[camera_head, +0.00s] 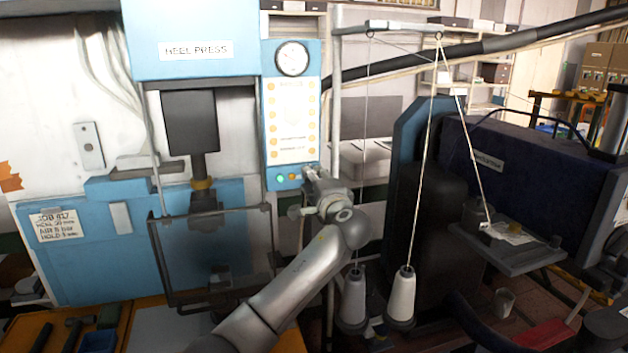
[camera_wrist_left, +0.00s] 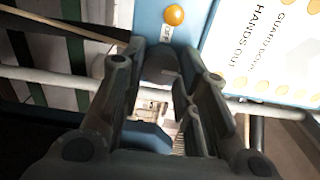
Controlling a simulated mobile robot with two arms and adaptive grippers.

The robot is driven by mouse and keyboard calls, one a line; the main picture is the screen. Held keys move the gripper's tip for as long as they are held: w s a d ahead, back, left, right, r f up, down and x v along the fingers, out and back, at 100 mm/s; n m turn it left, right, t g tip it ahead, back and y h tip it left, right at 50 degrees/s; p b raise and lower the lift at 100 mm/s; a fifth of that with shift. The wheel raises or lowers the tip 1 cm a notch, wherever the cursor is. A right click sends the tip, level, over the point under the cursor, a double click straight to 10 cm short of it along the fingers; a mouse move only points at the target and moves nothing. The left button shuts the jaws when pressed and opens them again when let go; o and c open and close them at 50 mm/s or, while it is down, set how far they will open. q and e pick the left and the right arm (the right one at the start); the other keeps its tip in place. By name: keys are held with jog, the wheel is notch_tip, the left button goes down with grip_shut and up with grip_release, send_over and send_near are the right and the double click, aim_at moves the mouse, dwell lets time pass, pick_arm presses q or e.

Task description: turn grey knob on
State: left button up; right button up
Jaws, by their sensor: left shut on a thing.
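The heel press (camera_head: 193,35) is a blue machine with a tall control panel (camera_head: 270,120) at its right side. My left gripper (camera_head: 309,183) is at the bottom right of this panel, beside a green lamp and an orange lamp (camera_head: 293,177). In the left wrist view my left gripper (camera_wrist_left: 164,62) has its fingers closed around a dark grey piece (camera_wrist_left: 160,66), which I take to be the grey knob. The fingers cover most of it, so its turned position cannot be seen. A small label and an orange lamp (camera_wrist_left: 174,15) show just beyond. My right gripper is not in view.
A clear guard (camera_head: 215,255) stands in front of the press. Right of my arm are two thread cones (camera_head: 402,296) with strings rising to a metal stand. A dark blue machine (camera_head: 530,175) stands further right. Tools (camera_head: 72,330) lie on a bench at lower left.

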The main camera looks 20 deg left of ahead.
pick_arm(q)
jog(key=shift+f, duration=0.1)
jog(key=o, duration=1)
jog(key=v, duration=1.2)
